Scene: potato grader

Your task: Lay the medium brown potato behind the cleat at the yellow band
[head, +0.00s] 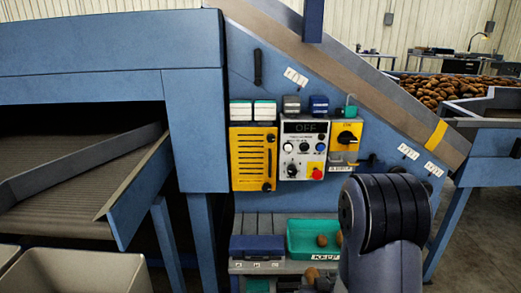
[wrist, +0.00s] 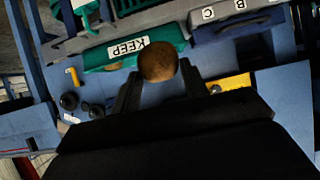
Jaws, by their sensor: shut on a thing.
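A brown potato (wrist: 157,62) sits between the two dark fingers of my gripper (wrist: 158,78) in the wrist view. The gripper is shut on it, in front of the green KEEP tray (wrist: 180,36). In the head view a brown potato (head: 311,273) shows just below the tray's label, beside my arm, and appears to be the held one; my arm hides most of the gripper there. The yellow band (head: 437,134) is on the lower side rail of the inclined conveyor (head: 345,65), at the upper right. I cannot make out a cleat beside it.
The green tray (head: 300,226) holds brown potatoes (head: 322,240), beside a blue tray (head: 257,246) on the shelf. Above is a control panel (head: 303,150) with yellow boxes and knobs. A potato heap (head: 440,92) lies at back right. A bin (head: 85,272) stands at lower left.

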